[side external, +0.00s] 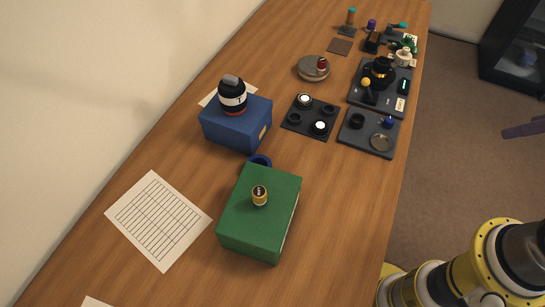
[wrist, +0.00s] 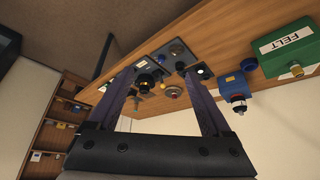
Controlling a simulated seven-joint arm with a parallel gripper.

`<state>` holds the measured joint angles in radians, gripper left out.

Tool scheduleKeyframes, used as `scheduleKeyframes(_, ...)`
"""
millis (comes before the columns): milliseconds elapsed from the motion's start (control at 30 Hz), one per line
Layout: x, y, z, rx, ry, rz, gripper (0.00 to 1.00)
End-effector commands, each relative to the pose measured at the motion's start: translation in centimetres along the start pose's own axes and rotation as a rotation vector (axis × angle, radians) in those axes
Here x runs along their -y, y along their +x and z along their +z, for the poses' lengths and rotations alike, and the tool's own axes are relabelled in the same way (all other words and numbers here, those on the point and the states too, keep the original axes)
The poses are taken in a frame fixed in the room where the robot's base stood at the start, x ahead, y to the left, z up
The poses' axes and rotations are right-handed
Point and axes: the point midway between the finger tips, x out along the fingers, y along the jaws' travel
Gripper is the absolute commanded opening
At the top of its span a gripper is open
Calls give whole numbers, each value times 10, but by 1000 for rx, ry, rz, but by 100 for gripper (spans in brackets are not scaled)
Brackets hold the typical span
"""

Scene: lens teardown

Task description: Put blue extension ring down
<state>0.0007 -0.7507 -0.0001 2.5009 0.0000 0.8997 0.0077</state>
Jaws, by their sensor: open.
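A blue ring (side external: 260,160), which looks like the blue extension ring, rests on the wooden table against or just behind the green box (side external: 259,222), which partly hides it in the side view. It also shows in the wrist view as a blue ring (wrist: 249,64) beside the green box marked FELT (wrist: 287,53). My gripper (wrist: 160,74) is open, with nothing visible between its two dark fingers. It is well away from the ring. In the side view, only a dark purple finger (side external: 522,130) shows at the right edge, off the table over the floor.
A blue box (side external: 237,132) carries a black-and-white lens (side external: 232,97). A small gold-and-black cylinder (side external: 259,195) stands on the green box. Dark trays (side external: 369,145) with small parts line the table's right side. A printed sheet (side external: 158,220) lies at left. Bare wood is free right of the green box.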

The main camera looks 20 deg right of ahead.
Motion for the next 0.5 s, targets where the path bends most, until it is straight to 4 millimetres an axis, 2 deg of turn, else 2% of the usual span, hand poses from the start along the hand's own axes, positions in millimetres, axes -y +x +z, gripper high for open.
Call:
scheduleKeyframes(100, 3, -1, 5, 27, 63, -13, 83)
scheduleKeyframes(167, 11, -10, -1, 28, 140, -49, 83)
scheduleKeyframes(300, 34, -28, -28, 76, 300, -144, 83)
scheduleKeyframes(500, 70, -35, -75, 229, 486, -268, 83)
